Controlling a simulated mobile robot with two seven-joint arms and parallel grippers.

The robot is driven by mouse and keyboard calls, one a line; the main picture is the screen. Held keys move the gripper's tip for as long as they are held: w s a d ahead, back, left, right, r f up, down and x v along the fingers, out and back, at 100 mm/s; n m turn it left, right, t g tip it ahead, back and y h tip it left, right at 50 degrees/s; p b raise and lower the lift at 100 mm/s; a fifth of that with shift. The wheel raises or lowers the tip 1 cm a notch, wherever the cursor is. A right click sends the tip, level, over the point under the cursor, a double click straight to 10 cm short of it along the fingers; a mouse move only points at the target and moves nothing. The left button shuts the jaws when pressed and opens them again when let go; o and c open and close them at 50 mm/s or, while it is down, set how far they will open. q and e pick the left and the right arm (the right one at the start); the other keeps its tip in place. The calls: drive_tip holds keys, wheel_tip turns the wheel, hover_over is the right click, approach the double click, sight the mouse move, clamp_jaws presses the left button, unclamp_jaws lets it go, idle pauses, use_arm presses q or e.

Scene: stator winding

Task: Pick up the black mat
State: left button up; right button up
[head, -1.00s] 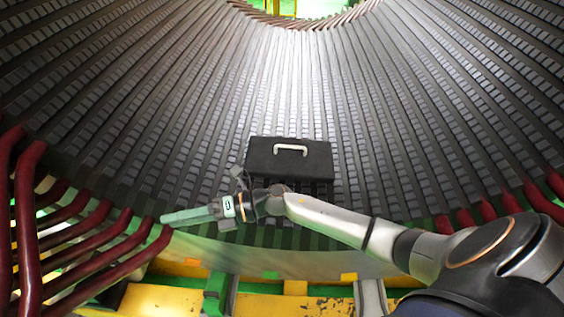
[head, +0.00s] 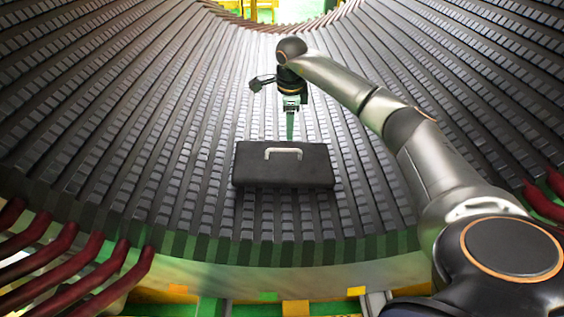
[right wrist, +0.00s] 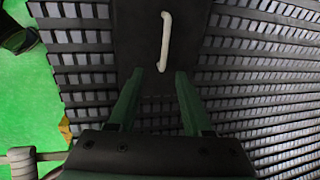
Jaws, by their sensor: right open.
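The black mat (head: 255,173) lies on the slotted stator surface in the middle of the head view, like a dark block with a pale handle (head: 283,153) on its top. My right gripper (head: 289,137) points down just behind the mat's far edge in the head view. In the right wrist view its two green fingers (right wrist: 158,80) are apart with nothing between them. The mat (right wrist: 135,35) and its pale handle (right wrist: 165,42) show beyond the fingertips there. Whether the fingers touch the mat is unclear. My left gripper is not in view.
The ribbed stator surface (head: 130,150) curves up around the mat and is otherwise clear. Dark red bars (head: 90,265) stand at the lower left, with more at the right edge (head: 543,200). Yellow and green structure (head: 260,308) lies below the front rim.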

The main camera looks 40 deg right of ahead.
hover_over(287, 150)
drive_tip(key=s, duration=0.1)
drive_tip(key=f, duration=0.4)
drive_tip(key=shift+s+a+f+b, duration=0.15)
drive_tip(key=shift+a+f+b, duration=0.25)
drive_tip(key=f, duration=0.2)
drive_tip(key=w+f, duration=0.1)
drive_tip(key=shift+d+f+b, duration=0.15)
drive_tip(key=shift+d+b, duration=0.2)
drive_tip(key=shift+b, duration=0.05)
drive_tip(key=shift+w+f, duration=0.15)
drive_tip(key=shift+f, duration=0.25)
clamp_jaws()
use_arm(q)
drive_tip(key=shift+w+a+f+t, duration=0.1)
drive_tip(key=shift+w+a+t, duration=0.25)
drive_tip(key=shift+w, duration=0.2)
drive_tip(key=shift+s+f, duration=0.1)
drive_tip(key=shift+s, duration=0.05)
use_arm(e)
drive_tip(key=shift+d+r, duration=0.1)
